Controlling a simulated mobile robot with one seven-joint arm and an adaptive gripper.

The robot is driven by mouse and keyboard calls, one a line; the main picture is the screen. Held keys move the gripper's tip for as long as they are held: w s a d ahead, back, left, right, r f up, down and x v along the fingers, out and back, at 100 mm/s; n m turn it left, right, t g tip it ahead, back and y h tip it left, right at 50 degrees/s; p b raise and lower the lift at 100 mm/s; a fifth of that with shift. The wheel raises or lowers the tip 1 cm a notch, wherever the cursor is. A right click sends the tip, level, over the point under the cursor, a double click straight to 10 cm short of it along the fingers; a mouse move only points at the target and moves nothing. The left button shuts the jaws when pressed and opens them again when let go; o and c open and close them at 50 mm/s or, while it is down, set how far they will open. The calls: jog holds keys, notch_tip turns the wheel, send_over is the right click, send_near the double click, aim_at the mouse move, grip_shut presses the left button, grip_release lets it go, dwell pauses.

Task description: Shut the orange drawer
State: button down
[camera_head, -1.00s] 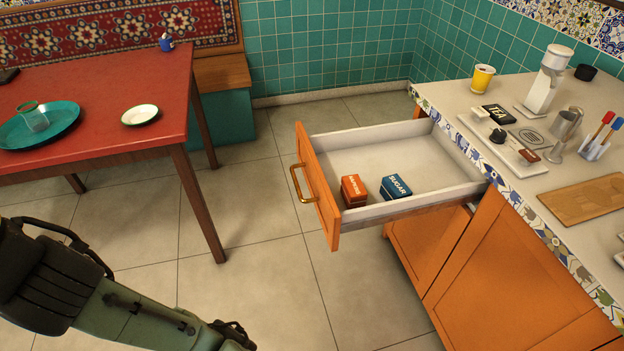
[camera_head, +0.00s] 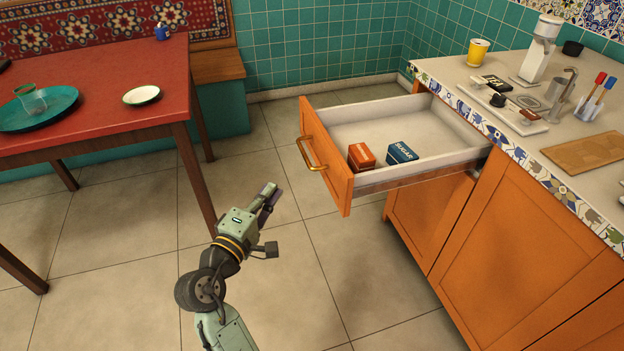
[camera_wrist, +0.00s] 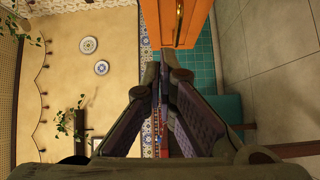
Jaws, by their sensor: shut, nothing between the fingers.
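The orange drawer (camera_head: 327,158) is pulled far out of the orange counter cabinet. Its front has a brass handle (camera_head: 312,153) facing left. A red-brown box (camera_head: 361,157) and a blue sugar box (camera_head: 402,153) sit inside it. My gripper (camera_head: 270,192) is shut and empty, held in front of and to the left of the drawer front, apart from it. In the wrist view, my gripper's fingers (camera_wrist: 158,75) meet at their tips, and part of the orange drawer (camera_wrist: 185,22) shows at the top, turned sideways.
A red table (camera_head: 105,85) with a teal plate (camera_head: 40,108) and a small white dish (camera_head: 141,95) stands at the left. The counter (camera_head: 510,120) above the cabinet holds a yellow cup (camera_head: 478,52) and several tools. The tiled floor between table and drawer is clear.

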aim_at(311, 169)
jog(key=shift+g+h, duration=0.3)
jog(key=shift+h, duration=0.3)
jog(key=w+d+p, duration=0.1)
jog(key=w+d, duration=0.5)
jog(key=w+d+f+p, duration=0.1)
jog(key=w+d, duration=0.2)
jog(key=shift+p, duration=0.35)
jog(key=shift+w+d+f, duration=0.1)
jog(key=shift+w+d, duration=0.1)
jog(key=shift+d, duration=0.45)
jog(key=shift+w, duration=0.1)
